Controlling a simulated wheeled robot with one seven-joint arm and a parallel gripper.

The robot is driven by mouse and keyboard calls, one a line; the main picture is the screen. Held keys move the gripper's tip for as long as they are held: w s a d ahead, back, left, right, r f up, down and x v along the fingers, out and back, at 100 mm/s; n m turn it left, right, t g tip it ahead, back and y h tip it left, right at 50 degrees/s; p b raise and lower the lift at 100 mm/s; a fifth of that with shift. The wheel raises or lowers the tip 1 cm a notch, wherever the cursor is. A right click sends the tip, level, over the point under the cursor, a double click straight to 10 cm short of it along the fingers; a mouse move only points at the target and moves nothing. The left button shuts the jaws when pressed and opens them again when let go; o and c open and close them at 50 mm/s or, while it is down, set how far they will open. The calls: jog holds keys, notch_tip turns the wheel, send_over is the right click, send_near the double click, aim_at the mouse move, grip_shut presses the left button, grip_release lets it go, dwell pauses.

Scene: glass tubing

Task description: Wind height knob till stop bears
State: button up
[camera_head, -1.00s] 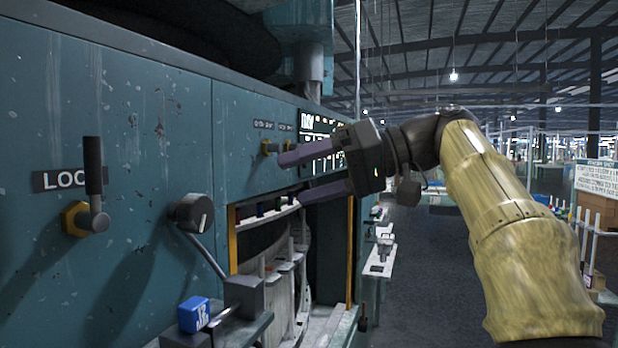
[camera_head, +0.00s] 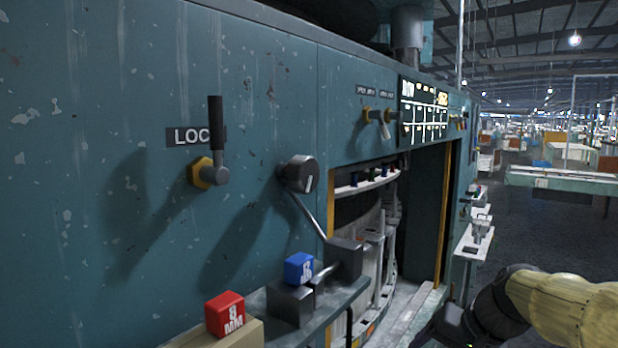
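A round dark knob (camera_head: 300,173) with a pale pointer line sits on the teal machine panel, right of the lock lever; I see no label on it. Which control is the height knob I cannot tell for sure. Two small brass-based switches (camera_head: 376,117) sit further along under small labels too small to read. My gripper (camera_head: 450,328) is low at the right, partly cut off by the bottom edge, apart from the knob. Its fingers are not clear, so I cannot tell whether it is open. No stop can be made out.
A black-handled lock lever (camera_head: 216,140) stands upright on a brass nut. A slanted rod (camera_head: 309,217) runs below the knob. A blue block (camera_head: 299,268) and a red "8 MM" block (camera_head: 225,313) rest at the shelf. The aisle floor at right is open.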

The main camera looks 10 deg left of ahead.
jog(key=s+d+f+n+h, duration=0.1)
jog(key=s+d+f+h, duration=0.1)
jog(key=s+f, duration=0.6)
jog(key=s+d+f+n+g+h, duration=0.1)
jog(key=s+d+f+h, duration=0.1)
jog(key=s+f, duration=0.5)
notch_tip(320, 180, down, 3)
jog(key=shift+s+d+f+h, duration=0.15)
jog(key=shift+s+d+h, duration=0.2)
jog(key=shift+d, duration=0.4)
